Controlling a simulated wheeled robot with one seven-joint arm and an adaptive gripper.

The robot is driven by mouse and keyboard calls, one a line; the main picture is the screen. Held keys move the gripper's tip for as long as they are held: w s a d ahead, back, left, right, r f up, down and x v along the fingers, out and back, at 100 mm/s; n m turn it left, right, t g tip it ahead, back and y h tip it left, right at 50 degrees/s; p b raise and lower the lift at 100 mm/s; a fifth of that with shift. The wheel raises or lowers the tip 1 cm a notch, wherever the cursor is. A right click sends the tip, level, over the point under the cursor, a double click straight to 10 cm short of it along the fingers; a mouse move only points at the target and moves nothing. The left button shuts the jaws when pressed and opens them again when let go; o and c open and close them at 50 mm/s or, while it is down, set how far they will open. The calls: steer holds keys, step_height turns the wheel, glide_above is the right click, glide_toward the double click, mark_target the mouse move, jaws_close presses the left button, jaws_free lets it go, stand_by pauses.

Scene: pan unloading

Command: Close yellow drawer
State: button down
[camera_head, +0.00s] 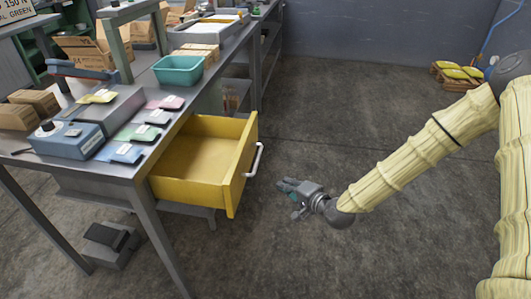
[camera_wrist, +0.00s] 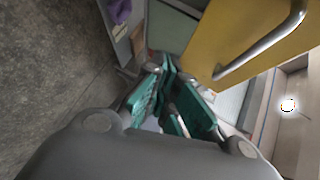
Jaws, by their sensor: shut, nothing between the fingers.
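The yellow drawer (camera_head: 190,181) is pulled far out from under the workbench and looks empty. Its front panel carries a silver bar handle (camera_head: 257,160). My gripper (camera_head: 285,187) is shut and empty, in front of the drawer front and to the right of the handle in the head view, apart from it. In the wrist view the yellow drawer front (camera_wrist: 240,33) fills the upper right, with the handle (camera_wrist: 262,48) crossing it. The closed green-padded fingers of my gripper (camera_wrist: 170,68) point toward the drawer's left edge there.
The metal workbench (camera_head: 125,168) holds a blue-grey device (camera_head: 66,139), several coloured packets, a teal bin (camera_head: 178,70) and cardboard boxes. A bench leg (camera_head: 160,245) stands below the drawer's left side. The concrete floor right of the drawer is clear up to a crate (camera_head: 455,76) by the wall.

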steer(key=w+d+r+m+t+y+b, duration=0.1)
steer(key=w+d+r+m+t+b, duration=0.1)
steer(key=w+d+r+t+b, duration=0.3)
steer(key=g+p, duration=0.1)
steer(key=p, duration=0.1)
glide_toward(257, 132)
steer(key=w, duration=0.3)
steer(key=shift+w+a+r, duration=0.1)
steer(key=shift+w+a, duration=0.1)
steer(key=shift+a, duration=0.3)
steer(key=shift+w+a+r, duration=0.1)
steer(key=shift+w+a, duration=0.1)
steer(key=shift+a, duration=0.3)
steer(key=shift+a, duration=0.1)
